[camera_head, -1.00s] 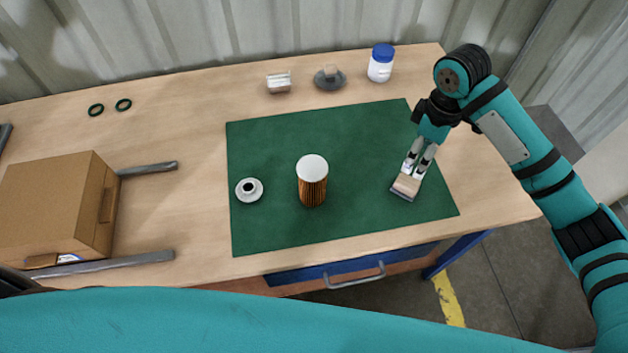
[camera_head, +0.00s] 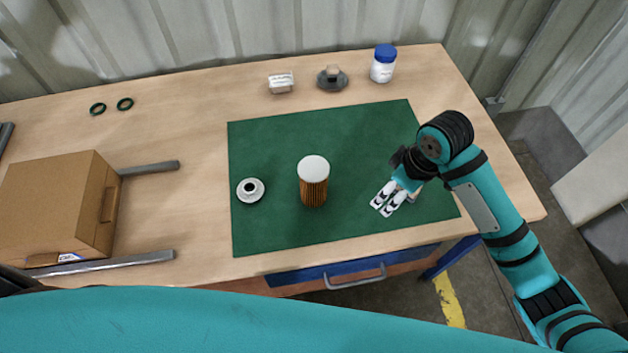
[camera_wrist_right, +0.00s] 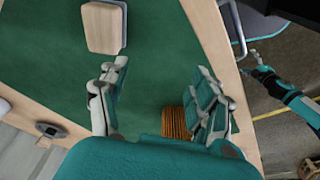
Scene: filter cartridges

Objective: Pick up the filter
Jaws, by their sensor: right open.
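The filter (camera_head: 313,186) is a brown pleated cylinder with a white top cap, standing upright near the middle of the green mat. In the right wrist view, only part of its orange-brown pleats (camera_wrist_right: 188,118) shows, behind one finger. My right gripper (camera_head: 383,200) is over the mat to the right of the filter, apart from it. Its fingers (camera_wrist_right: 162,70) are spread and empty. What looks like my left gripper (camera_wrist_right: 263,76) shows small beyond the table's front edge in the right wrist view; its jaws are too small to judge.
A wooden-backed block (camera_wrist_right: 104,26) lies on the mat, mostly hidden by my right gripper in the head view. A small white cup-like part (camera_head: 250,190) sits left of the filter. A cardboard box (camera_head: 50,205) stands at left, a blue-lidded jar (camera_head: 383,66) at the back.

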